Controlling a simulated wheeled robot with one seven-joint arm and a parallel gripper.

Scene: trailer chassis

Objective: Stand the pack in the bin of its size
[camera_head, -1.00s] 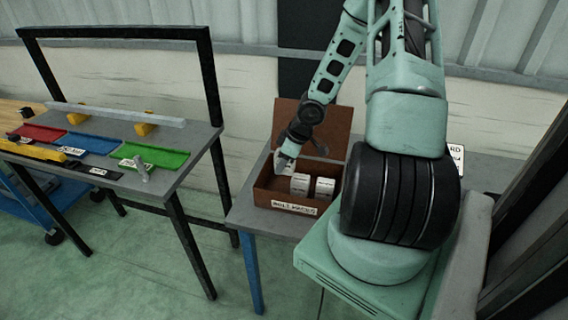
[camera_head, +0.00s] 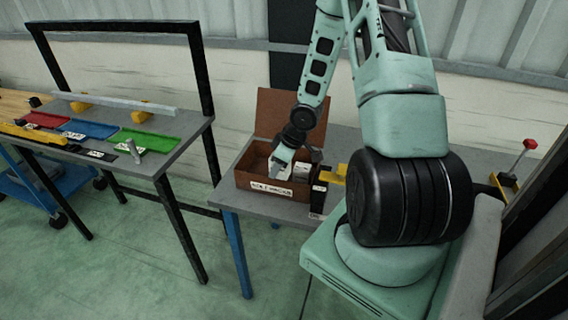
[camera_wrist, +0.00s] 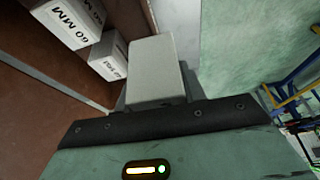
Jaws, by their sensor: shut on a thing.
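My gripper (camera_head: 283,158) reaches down into the open wooden box labelled "BOLT PACKS" (camera_head: 262,187). In the wrist view my gripper (camera_wrist: 150,100) is shut on a plain pale grey pack (camera_wrist: 155,70), with no print on the side that shows. Beside it in the box lie white packs, one marked "60 MM" (camera_wrist: 72,18) and another marked the same (camera_wrist: 108,58). In the head view the red bin (camera_head: 45,119), blue bin (camera_head: 88,131) and green bin (camera_head: 143,141) lie on the left table. Their labels are too small to read.
The box's raised lid (camera_head: 290,115) stands behind my gripper. A black and yellow object (camera_head: 328,180) stands just right of the box. A grey rail (camera_head: 120,104) on yellow blocks lies behind the bins. Open floor (camera_head: 130,250) lies in front of the tables.

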